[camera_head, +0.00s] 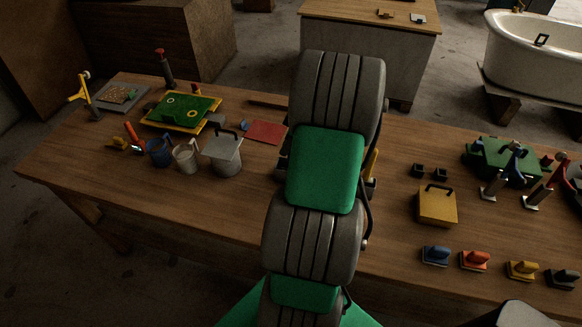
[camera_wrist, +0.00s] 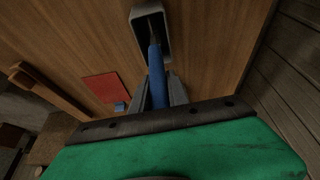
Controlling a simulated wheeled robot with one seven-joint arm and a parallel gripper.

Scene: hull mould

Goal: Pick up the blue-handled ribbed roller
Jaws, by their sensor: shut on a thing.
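In the wrist view the blue handle (camera_wrist: 158,76) of the roller stands between the grey fingers of my gripper (camera_wrist: 160,92), which are shut on it. The handle runs up the picture to a grey, frame-like part (camera_wrist: 151,30) with a dark inside. I cannot tell whether that part belongs to the roller or is a holder, and no ribs can be made out. In the head view my own arm hides the gripper and the roller.
The wooden bench (camera_head: 225,213) carries a red sheet (camera_head: 265,132), a lidded grey pot (camera_head: 224,154), a green mould (camera_head: 182,111), a yellow box (camera_head: 437,206) and several coloured handled blocks along the right front. A yellow-handled thing (camera_head: 373,163) partly shows beside my arm.

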